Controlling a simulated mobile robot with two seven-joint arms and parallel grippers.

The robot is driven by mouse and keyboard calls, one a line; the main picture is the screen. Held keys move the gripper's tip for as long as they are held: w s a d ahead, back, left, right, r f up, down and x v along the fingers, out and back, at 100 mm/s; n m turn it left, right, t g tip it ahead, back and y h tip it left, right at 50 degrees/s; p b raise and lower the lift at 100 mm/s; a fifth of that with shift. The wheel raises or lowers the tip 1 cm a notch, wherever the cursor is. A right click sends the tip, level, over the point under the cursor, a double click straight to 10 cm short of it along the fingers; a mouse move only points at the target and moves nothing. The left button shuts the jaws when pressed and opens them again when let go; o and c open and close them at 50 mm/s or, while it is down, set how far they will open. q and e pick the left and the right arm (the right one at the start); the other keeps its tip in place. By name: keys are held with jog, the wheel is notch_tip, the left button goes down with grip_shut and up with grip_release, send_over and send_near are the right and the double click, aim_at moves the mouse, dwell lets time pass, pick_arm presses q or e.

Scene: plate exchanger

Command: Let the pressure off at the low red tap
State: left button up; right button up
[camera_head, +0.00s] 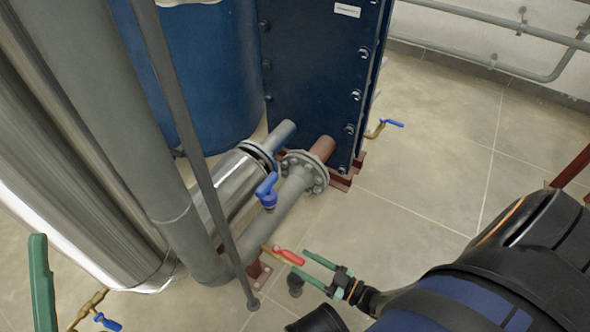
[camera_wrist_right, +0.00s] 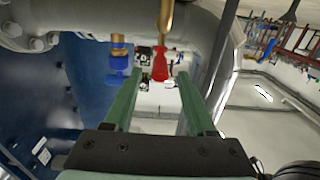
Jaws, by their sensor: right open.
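The low red tap (camera_head: 290,257) has a red lever on a brass body, low on the grey pipe in the head view. It also shows in the right wrist view (camera_wrist_right: 160,66), pointing down between the fingers. My right gripper (camera_head: 300,262) is open, its green fingertips close to the red lever's end. In the right wrist view the gripper (camera_wrist_right: 159,74) has one finger on each side of the lever; I cannot tell whether they touch it. One green finger of my left gripper (camera_head: 41,283) shows at the left edge; its other finger is out of view.
A blue-handled valve (camera_head: 267,190) stands on the grey pipe (camera_head: 283,205) above the red tap. More blue taps are at the lower left (camera_head: 108,322) and beside the blue plate exchanger (camera_head: 390,124). A thin grey upright pipe (camera_head: 190,130) stands left.

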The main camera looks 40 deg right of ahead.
aim_at(295, 257)
jog(key=shift+x, duration=1.85)
grip_shut()
